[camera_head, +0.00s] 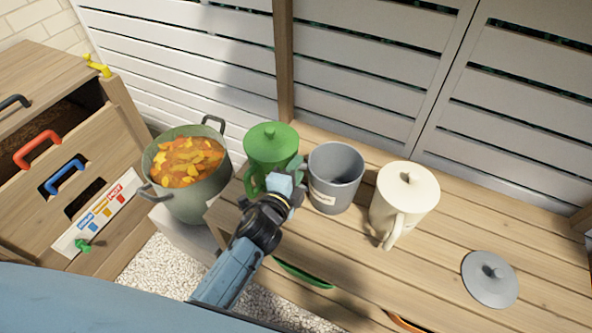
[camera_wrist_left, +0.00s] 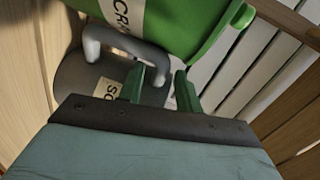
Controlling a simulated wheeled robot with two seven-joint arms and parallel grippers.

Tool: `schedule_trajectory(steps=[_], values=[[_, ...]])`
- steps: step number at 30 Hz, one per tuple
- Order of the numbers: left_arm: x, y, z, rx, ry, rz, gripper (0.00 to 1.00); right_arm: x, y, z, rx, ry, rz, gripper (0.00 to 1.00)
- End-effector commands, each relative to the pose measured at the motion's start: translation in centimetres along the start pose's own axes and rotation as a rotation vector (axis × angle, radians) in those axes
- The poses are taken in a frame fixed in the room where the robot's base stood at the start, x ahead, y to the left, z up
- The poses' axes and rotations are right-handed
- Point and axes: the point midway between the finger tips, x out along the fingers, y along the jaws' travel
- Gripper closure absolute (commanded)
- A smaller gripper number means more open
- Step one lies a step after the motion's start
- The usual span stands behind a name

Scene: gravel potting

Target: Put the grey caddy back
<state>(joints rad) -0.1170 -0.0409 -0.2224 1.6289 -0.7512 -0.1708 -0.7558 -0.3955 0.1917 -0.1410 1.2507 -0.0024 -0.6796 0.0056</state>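The grey caddy (camera_head: 323,198) stands without a lid on the wooden bench, between the green and cream caddies. It looks empty inside. A round grey lid (camera_head: 490,279) lies apart at the bench's right. My left gripper (camera_head: 291,175) is at the grey caddy's left side, close in front of the green caddy (camera_head: 270,150). In the wrist view, the left gripper's fingers (camera_wrist_left: 163,88) are apart. The grey caddy's handle (camera_wrist_left: 122,42) reaches toward the gap between them; I see no clear grip on it. My right gripper is not in view.
The lidded cream caddy (camera_head: 405,195) stands right of the grey one. A pot of orange and yellow scraps (camera_head: 188,200) stands left of the bench. A wooden unit (camera_head: 50,175) with coloured handles is at far left. A slatted wall (camera_head: 380,70) closes the back.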

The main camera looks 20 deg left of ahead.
Motion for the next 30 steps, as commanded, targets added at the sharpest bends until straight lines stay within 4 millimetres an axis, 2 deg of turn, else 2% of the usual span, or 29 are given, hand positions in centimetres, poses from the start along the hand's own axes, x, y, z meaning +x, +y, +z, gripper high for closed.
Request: schedule_trajectory(steps=[13,23,30], values=[[-0.1,-0.4,-0.1,0.0,0.0,0.0,0.62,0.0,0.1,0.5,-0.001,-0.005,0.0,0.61],[-6.8,-0.3,-0.1,-0.001,-0.001,0.003,0.62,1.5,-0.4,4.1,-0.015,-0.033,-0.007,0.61],[-10.7,-0.2,0.0,-0.001,-0.001,0.002,0.62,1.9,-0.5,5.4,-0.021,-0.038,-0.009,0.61]])
